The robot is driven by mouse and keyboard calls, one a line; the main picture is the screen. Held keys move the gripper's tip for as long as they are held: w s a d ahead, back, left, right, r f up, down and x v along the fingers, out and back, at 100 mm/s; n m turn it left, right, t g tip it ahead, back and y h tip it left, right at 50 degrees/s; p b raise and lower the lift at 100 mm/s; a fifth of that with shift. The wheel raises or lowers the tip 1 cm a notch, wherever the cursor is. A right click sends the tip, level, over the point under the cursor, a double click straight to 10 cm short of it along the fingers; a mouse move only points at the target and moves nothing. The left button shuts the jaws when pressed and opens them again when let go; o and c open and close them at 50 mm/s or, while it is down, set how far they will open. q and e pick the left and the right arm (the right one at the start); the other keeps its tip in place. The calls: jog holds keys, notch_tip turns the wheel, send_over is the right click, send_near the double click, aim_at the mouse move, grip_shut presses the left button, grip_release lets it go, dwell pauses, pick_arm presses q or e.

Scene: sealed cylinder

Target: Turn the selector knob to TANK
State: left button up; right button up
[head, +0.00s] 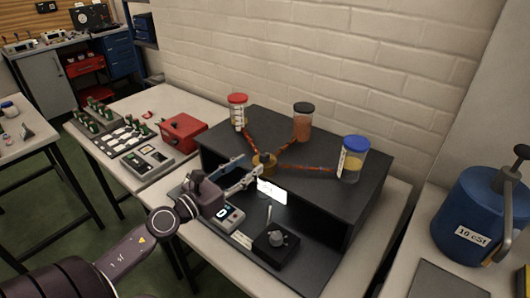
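A small black box with a round grey knob (278,239) on top stands at the front of the black bench unit; the knob's markings are too small to read. A brass-coloured hub (264,160) sits at the front edge of the unit's upper deck, where the tubes meet. I cannot tell for certain which is the selector. My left gripper (251,167) reaches in from the left, its two fingers apart, with the tips close to the hub; contact is unclear. The grey knob is apart from it, lower right. My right gripper is out of view.
Red-lidded (238,111), black-lidded (303,122) and blue-lidded (353,159) jars stand on the deck, joined by reddish tubes. A small meter (229,218) and a lit white panel (271,191) are near the gripper. A blue tank (481,215) stands at right, a red box (183,132) at left.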

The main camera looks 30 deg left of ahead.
aim_at(261, 157)
pick_arm(q)
jog(key=w, duration=0.2)
jog(key=w+p, duration=0.1)
jog(key=w, duration=0.2)
jog(key=shift+w+d+r+p, duration=0.1)
jog(key=shift+w+d+p, duration=0.25)
jog(key=shift+d, duration=0.05)
jog(key=shift+w, duration=0.1)
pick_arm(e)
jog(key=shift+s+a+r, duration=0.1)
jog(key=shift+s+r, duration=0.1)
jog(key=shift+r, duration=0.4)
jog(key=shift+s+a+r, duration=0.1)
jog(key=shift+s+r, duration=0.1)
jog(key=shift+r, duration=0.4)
pick_arm(q)
jog(key=shift+c, duration=0.7)
grip_shut()
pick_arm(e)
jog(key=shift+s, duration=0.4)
